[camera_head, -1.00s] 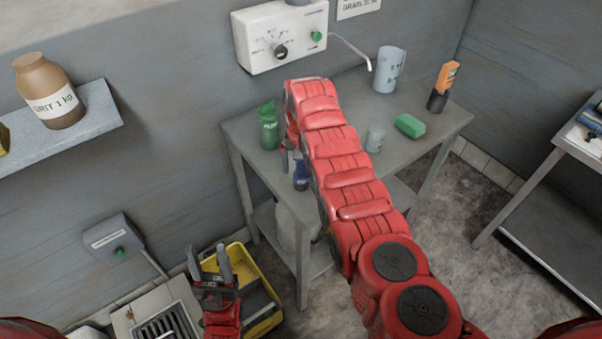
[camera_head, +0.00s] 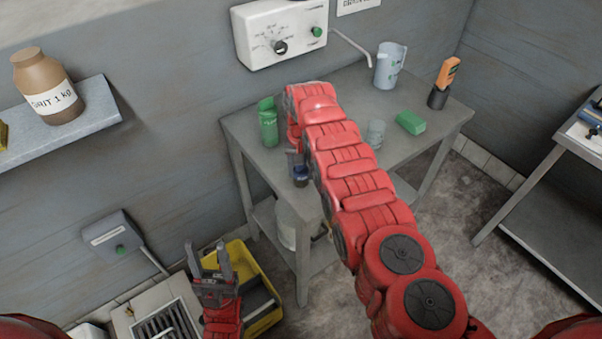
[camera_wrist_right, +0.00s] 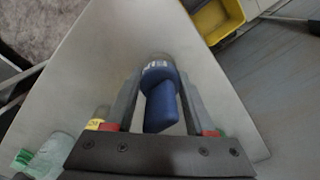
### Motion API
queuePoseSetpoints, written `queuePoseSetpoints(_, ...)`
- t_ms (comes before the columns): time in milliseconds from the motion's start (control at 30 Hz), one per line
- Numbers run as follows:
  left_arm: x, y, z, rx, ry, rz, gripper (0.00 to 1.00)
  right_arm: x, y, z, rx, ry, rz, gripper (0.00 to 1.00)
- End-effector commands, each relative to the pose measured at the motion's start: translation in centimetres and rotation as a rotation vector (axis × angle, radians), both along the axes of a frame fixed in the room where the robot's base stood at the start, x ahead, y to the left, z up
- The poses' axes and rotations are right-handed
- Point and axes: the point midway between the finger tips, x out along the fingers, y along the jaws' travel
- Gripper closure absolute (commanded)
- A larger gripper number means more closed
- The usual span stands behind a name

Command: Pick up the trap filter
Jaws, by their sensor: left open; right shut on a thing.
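A small dark blue piece with a white-marked collar (camera_wrist_right: 162,105) sits between the fingers of my right gripper (camera_wrist_right: 160,75) in the right wrist view. The gripper is shut on it. In the head view the blue piece (camera_head: 300,178) shows at the near left edge of the grey table (camera_head: 242,122), partly hidden by my right gripper (camera_head: 296,164). Its lettering is too small to read, so I cannot confirm by label that it is the trap filter. My left gripper (camera_head: 208,262) is open and empty, low at the left beside a yellow tray (camera_head: 262,322).
A floor grate (camera_head: 165,325) lies lower left. Another table (camera_head: 575,143) is at the right.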

Motion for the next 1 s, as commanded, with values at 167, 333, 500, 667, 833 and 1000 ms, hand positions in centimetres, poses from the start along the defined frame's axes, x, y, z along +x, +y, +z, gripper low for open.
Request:
queuePoseSetpoints(167,0.0,0.0,0.0,0.0,0.0,0.0,0.5,0.0,0.0,0.0,0.0,0.0,0.0,1.0)
queuePoseSetpoints(333,0.0,0.0,0.0,0.0,0.0,0.0,0.5,0.0,0.0,0.1,0.0,0.0,0.0,1.0)
queuePoseSetpoints(500,0.0,0.0,0.3,0.0,0.0,0.0,0.5,0.1,0.1,0.8,0.002,-0.002,0.001,1.0)
queuePoseSetpoints(667,0.0,0.0,-0.3,0.0,0.0,0.0,0.5,0.2,0.1,2.3,0.003,-0.009,0.0,1.0)
queuePoseSetpoints(833,0.0,0.0,1.5,0.0,0.0,0.0,0.5,-1.4,1.2,4.0,0.007,0.003,0.001,1.0)
queuePoseSetpoints(1000,0.0,0.0,3.2,0.0,0.0,0.0,0.5,-4.2,2.7,4.3,-0.003,-0.001,0.006,1.0)
